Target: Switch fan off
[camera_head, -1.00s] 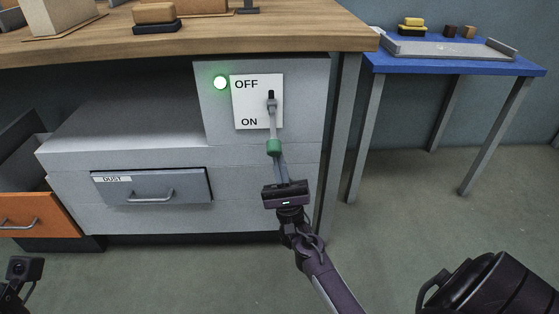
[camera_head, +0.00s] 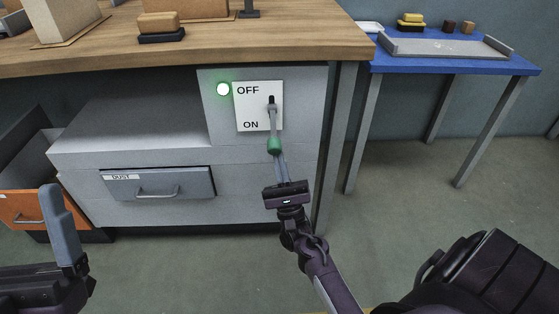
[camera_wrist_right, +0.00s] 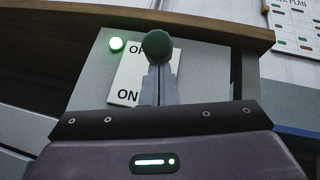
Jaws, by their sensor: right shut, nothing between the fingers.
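The fan switch is a white plate (camera_head: 245,121) marked OFF at the top and ON at the bottom, on the grey cabinet front. Its grey lever (camera_head: 273,120) points outward and down, with a green knob (camera_head: 274,146) at its end. A green lamp (camera_head: 223,89) beside the plate is lit. My right gripper (camera_head: 279,160) is shut and empty, its fingertips right at the underside of the knob; contact is hard to tell. In the right wrist view the knob (camera_wrist_right: 158,48) stands just beyond the fingertips (camera_wrist_right: 158,72). My left gripper (camera_head: 62,225) shows partly at lower left.
The wooden worktop (camera_head: 300,42) overhangs the switch from above. A grey drawer marked DUST (camera_head: 190,184) is left below it, and an orange drawer (camera_head: 22,210) stands out further left. A blue table (camera_head: 460,63) with a grey tray (camera_head: 440,46) is at right.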

